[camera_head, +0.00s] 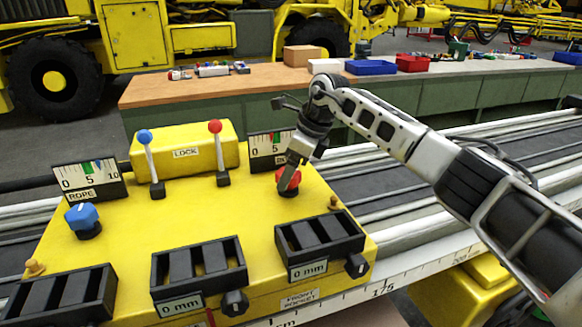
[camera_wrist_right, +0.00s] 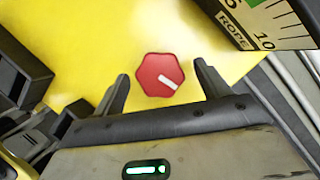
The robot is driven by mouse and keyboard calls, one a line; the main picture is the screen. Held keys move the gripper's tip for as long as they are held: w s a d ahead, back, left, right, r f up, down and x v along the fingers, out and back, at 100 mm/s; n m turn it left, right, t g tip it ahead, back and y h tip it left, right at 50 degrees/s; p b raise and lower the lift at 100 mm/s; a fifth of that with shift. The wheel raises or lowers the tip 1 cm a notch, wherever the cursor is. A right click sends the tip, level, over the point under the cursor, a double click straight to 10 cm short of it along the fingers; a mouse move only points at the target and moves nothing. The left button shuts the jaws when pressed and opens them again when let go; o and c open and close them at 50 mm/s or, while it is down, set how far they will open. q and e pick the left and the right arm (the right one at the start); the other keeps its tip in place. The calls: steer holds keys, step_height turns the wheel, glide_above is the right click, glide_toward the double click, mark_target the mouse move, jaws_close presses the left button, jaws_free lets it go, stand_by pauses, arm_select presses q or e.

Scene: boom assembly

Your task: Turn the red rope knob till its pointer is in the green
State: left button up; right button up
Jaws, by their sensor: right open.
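The red rope knob (camera_head: 289,181) stands at the right of the yellow panel, partly hidden by my right gripper (camera_head: 296,160). In the right wrist view the red knob (camera_wrist_right: 153,72) is six-sided with a white mark pointing toward the lower right. My right gripper (camera_wrist_right: 161,72) is open, its fingers on either side of the knob; contact cannot be told. The rope gauge (camera_wrist_right: 270,22) by the knob shows a green band, cut off by the frame edge. In the head view this gauge (camera_head: 262,145) is partly covered by my gripper; its pointer cannot be read. My left gripper is not in view.
A blue knob (camera_head: 82,218) and another gauge (camera_head: 88,178) are at the panel's left. A yellow LOCK box (camera_head: 186,152) with blue and red levers stands at the back. Black slotted holders (camera_head: 198,272) line the front. Rails run along the right side.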

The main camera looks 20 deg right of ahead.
steer(key=c, duration=1)
steer(key=shift+o, duration=0.2)
steer(key=shift+m, duration=0.3)
